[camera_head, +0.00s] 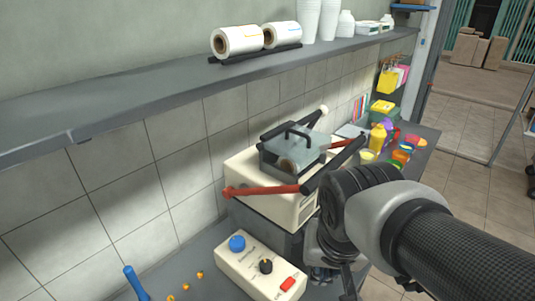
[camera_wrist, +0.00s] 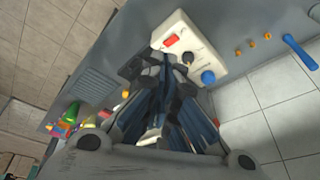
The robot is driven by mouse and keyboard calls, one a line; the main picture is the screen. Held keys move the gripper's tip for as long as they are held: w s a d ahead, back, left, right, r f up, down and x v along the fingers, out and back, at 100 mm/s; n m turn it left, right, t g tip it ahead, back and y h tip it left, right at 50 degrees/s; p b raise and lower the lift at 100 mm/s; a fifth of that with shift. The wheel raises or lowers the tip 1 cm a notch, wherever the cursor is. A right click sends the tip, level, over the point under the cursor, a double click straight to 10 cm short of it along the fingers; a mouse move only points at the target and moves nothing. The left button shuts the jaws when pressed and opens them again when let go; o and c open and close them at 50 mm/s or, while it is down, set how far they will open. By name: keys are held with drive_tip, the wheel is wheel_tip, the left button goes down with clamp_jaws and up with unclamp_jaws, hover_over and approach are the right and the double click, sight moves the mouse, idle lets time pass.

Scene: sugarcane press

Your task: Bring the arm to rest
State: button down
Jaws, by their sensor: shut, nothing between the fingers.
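My arm reaches in from the right in the head view, and its wrist hides part of the counter and the press's right side. My gripper (camera_wrist: 164,62) is shut and empty, its fingers together in the middle of the wrist view. In the head view it hangs down at the bottom edge, partly cut off. The sugarcane press (camera_head: 275,185), a cream body with a grey top cover and red-and-black handles, stands behind and left of it. The control box (camera_head: 262,267) is left of my gripper, with a blue knob, a black knob and a red switch; the wrist view also shows it (camera_wrist: 187,42).
A grey shelf (camera_head: 190,85) above holds film rolls (camera_head: 238,40) and white cups. Colourful containers (camera_head: 385,140) crowd the counter's far end. A blue-handled tool (camera_head: 135,282) and several small orange pieces (camera_head: 185,286) lie left of the control box. Tiled floor is open at right.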

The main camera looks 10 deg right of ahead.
drive_tip(key=s+r+n+t, duration=0.1)
drive_tip(key=s+n, duration=0.2)
drive_tip(key=s, duration=0.4)
drive_tip(key=shift+s+a+y, duration=0.3)
drive_tip(key=shift+s, duration=0.05)
